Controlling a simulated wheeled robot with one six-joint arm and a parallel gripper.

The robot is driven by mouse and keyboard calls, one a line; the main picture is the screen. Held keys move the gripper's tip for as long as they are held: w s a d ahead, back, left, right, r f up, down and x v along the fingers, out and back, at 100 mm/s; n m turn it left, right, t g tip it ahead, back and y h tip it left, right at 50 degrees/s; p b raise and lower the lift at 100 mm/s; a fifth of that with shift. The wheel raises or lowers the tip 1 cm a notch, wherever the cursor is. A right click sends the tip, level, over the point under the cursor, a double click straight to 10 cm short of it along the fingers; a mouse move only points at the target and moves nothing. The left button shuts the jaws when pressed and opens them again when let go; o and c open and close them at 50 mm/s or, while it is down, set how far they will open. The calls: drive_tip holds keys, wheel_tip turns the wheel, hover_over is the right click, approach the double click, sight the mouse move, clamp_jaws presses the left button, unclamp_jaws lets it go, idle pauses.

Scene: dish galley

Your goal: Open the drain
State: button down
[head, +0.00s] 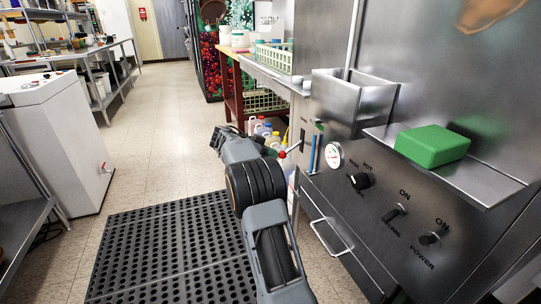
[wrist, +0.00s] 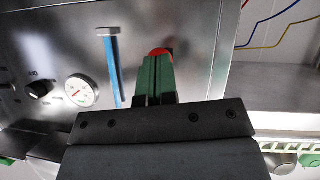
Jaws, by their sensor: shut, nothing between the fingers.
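A lever with a red ball knob (head: 282,155) sticks out from the steel machine's front panel, left of a blue strip-like handle (head: 317,153). In the wrist view the red knob (wrist: 160,51) shows just beyond my fingertips, partly hidden by them. My gripper (wrist: 157,62) is shut, with its green fingers together and nothing visible between them. Whether the fingertips touch the knob I cannot tell. The blue handle (wrist: 114,70) stands beside the fingers, apart from them. No label naming the drain is readable.
A round gauge (head: 334,155), a black knob (head: 360,181) and switches line the panel. A green block (head: 432,146) lies on the ledge above. Several bottles (head: 262,128) stand behind my gripper. A black perforated mat (head: 165,250) covers the floor; the aisle beyond is clear.

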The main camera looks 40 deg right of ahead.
idle(0.6)
drive_tip(key=w+a+r+p, duration=0.1)
drive_tip(key=w+a+p, duration=0.3)
drive_tip(key=a, duration=0.7)
drive_tip(key=shift+w+a+p, duration=0.4)
drive_tip(key=shift+w, duration=0.5)
